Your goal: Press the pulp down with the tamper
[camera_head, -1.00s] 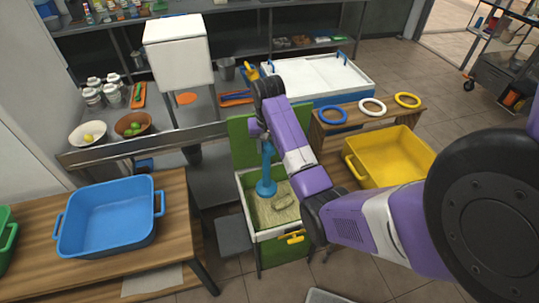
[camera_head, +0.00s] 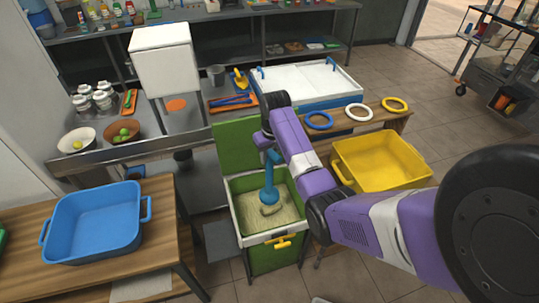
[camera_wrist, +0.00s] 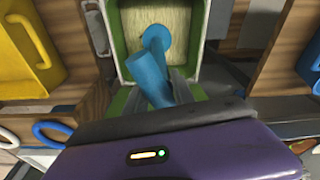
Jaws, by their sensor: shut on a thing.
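The blue tamper (camera_head: 270,182) stands in the open green and white bin, its round foot on or just above the pale pulp (camera_head: 283,213). In the wrist view the tamper (camera_wrist: 157,80) reaches from my gripper to its round foot over the pulp (camera_wrist: 188,28). My gripper (camera_wrist: 172,88) is shut on the tamper's handle; its fingers are partly hidden by the handle and my wrist. In the head view my arm covers part of the bin's right side. A lump of pulp (camera_head: 271,209) lies in front of the foot.
The bin's green lid (camera_head: 240,143) stands raised behind it, and a yellow handle (camera_head: 283,243) is on its front. A blue tub (camera_head: 92,225) is on the left wooden table. A yellow tub (camera_head: 380,162) and several rings stand at right.

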